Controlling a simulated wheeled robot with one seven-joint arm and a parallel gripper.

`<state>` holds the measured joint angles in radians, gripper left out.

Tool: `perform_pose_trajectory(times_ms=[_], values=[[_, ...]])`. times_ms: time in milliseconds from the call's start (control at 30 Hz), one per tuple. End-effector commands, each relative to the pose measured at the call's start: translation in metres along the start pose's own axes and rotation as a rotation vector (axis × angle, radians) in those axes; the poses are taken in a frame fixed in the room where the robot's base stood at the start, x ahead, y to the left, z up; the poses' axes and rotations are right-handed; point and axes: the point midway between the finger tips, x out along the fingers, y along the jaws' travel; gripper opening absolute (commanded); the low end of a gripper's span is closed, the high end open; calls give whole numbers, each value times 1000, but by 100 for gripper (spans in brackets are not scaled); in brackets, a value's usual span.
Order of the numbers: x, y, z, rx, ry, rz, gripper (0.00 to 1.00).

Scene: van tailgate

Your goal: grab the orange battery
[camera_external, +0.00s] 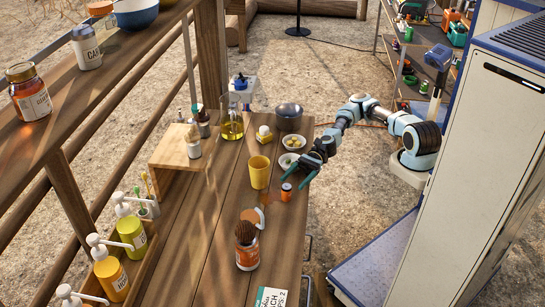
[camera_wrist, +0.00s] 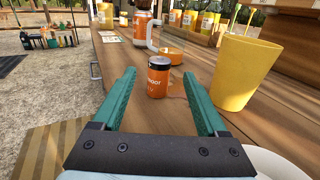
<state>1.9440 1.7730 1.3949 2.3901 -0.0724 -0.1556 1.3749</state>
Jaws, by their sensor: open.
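The orange battery (camera_wrist: 157,77) is a small upright cylinder, orange with a black top band, standing on the wooden table. In the external view the battery (camera_external: 286,192) stands near the table's right edge, close to my gripper. My gripper (camera_external: 295,181) reaches over that edge from the right. In the wrist view my gripper (camera_wrist: 160,90) has its two green fingers wide apart, with nothing between them. The battery appears centred between the fingers, just ahead of their tips, upright and seemingly not touched.
A yellow cup (camera_wrist: 245,72) stands right of the battery in the wrist view, near the right finger. A white bowl (camera_external: 287,161) sits near my wrist. A brown-topped jar (camera_external: 247,246) stands farther along the table (camera_external: 205,245).

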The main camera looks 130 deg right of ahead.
Motion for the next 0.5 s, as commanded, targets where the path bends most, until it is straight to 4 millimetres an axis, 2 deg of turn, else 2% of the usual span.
perform_pose_trajectory(times_ms=[133, 333, 500], values=[[12, 1, 3, 1, -1, 3, 76], [42, 1, 4, 1, -1, 3, 76], [53, 1, 3, 0, 0, 1, 76]])
